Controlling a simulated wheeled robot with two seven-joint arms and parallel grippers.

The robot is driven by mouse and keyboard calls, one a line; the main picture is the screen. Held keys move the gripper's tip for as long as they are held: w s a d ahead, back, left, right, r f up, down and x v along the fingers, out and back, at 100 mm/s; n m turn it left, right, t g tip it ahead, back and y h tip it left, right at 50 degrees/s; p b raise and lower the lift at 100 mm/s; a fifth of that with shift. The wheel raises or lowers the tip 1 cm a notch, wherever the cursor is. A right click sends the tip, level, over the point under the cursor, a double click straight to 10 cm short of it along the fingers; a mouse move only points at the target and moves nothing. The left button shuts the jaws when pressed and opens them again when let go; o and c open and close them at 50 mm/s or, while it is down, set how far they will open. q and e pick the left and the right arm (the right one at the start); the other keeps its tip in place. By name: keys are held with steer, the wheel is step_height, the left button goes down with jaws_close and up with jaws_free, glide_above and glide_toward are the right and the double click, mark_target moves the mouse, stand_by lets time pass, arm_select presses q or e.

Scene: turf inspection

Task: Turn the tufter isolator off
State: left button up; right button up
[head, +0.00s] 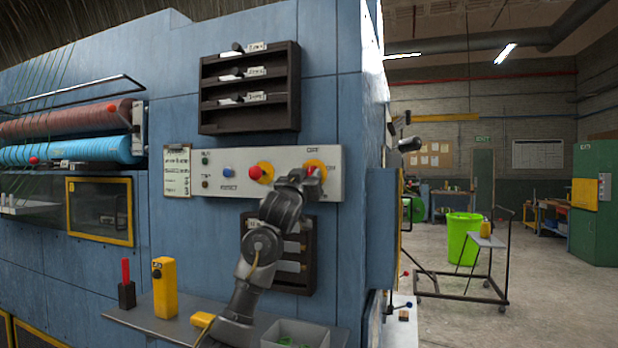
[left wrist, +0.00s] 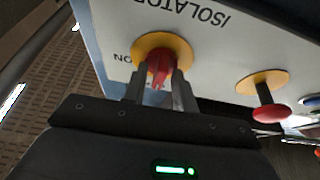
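The isolator (left wrist: 160,62) is a red handle on a round yellow plate, on the pale control panel (head: 225,160). "OFF" is printed above it and "ON" to its right in the head view, where my gripper partly covers the isolator (head: 316,164). My left gripper (head: 305,178) is at the handle. In the left wrist view its two fingers (left wrist: 160,88) stand on either side of the red handle, with narrow gaps seeming to show beside it. Contact and the handle's exact angle are unclear. My right gripper is out of view.
A red mushroom button (head: 255,172) on a yellow plate sits left of the isolator, beside a blue button (head: 228,173). A dark rack (head: 249,88) hangs above the panel. A shelf below holds a yellow device (head: 164,288) and a grey bin (head: 296,333).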

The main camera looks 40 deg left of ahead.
arm_select(q)
steer(key=shift+o, duration=0.2)
steer(key=shift+f, duration=0.15)
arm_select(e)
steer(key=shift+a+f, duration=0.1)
